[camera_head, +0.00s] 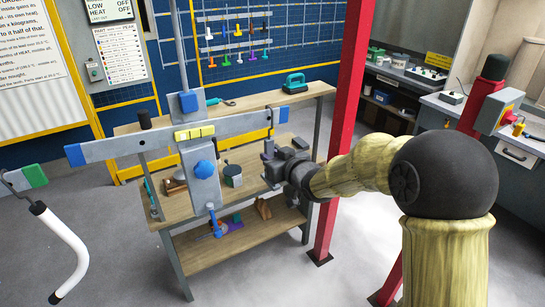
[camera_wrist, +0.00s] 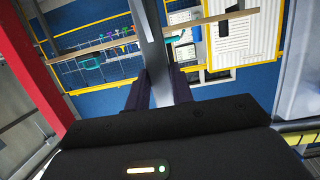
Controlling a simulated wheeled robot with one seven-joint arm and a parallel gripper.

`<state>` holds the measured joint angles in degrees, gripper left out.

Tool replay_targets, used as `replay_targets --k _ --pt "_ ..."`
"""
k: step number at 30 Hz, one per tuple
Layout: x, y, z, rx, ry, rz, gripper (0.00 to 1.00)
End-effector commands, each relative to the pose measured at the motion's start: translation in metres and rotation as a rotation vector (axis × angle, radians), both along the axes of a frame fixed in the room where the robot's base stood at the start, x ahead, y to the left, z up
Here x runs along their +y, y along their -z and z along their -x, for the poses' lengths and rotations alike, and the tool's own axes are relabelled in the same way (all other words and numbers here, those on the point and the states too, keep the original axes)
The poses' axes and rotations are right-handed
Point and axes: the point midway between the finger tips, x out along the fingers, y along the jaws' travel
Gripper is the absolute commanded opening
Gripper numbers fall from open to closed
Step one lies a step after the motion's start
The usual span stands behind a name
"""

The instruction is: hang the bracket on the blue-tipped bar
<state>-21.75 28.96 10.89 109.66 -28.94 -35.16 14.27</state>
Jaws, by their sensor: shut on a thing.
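The blue-tipped bar (camera_head: 125,146) is a long grey crossbar. It runs from a near blue end at left to a far blue end at right, with a yellow block at its middle. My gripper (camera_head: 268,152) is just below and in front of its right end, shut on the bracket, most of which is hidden. A thin dark wire (camera_head: 270,118) shows at the bar above my gripper. I cannot tell whether it goes over the bar or only passes in front. In the wrist view a grey strip (camera_wrist: 154,50) shows at my fingers (camera_wrist: 160,90); I cannot tell what it belongs to.
A grey upright plate (camera_head: 200,180) with a blue knob stands below the crossbar. A white bent tube (camera_head: 63,245) hangs from a green-tipped bar (camera_head: 28,178) at left. A wooden workbench (camera_head: 240,107) is behind. A red post (camera_head: 345,110) stands close to the right of my gripper.

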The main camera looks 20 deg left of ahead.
Motion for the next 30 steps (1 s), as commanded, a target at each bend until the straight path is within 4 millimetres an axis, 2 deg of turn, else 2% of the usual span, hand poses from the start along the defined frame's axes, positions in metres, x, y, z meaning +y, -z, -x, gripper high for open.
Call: replay_targets --k 6,7,10,11,30 --pt "0.0002 0.0018 0.0001 -0.001 0.0 -0.001 0.0" --pt "0.0002 0.0017 0.0001 -0.001 0.0 -0.001 0.25" --pt "0.0002 0.0018 0.0001 -0.001 0.0 -0.001 0.45" --pt "0.0002 0.0018 0.0001 -0.001 0.0 -0.001 0.48" --pt "0.0001 0.0024 0.0001 0.0 0.0 0.0 0.48"
